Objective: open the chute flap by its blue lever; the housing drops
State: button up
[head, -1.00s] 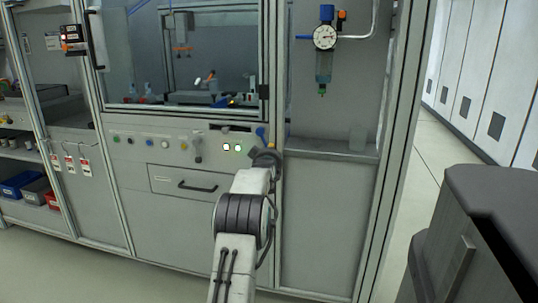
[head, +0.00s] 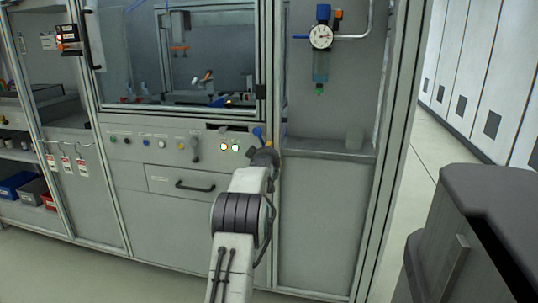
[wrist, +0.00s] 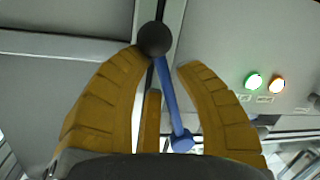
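The blue lever (head: 258,134) is on the front panel of the machine, just right of two lit buttons. In the wrist view the lever (wrist: 172,100) ends in a black ball knob (wrist: 155,38). My gripper (wrist: 166,62) is open, its yellow-brown fingers on either side of the lever, with a gap on the right. The knob lies by the left fingertip; whether they touch I cannot tell. In the head view my gripper (head: 267,155) covers the area just below the lever. I cannot make out the chute flap or any moving housing.
A green-lit and an orange-lit button (wrist: 277,84) sit beside the lever in the wrist view. A drawer with a dark handle (head: 195,186) is lower left. A gauge unit (head: 321,38) hangs to the right. A dark grey block (head: 480,230) stands at the right front.

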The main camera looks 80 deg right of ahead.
jog(key=shift+a, duration=0.15)
jog(key=v, duration=1.1)
jog(key=shift+a, duration=0.35)
dwell(0.8)
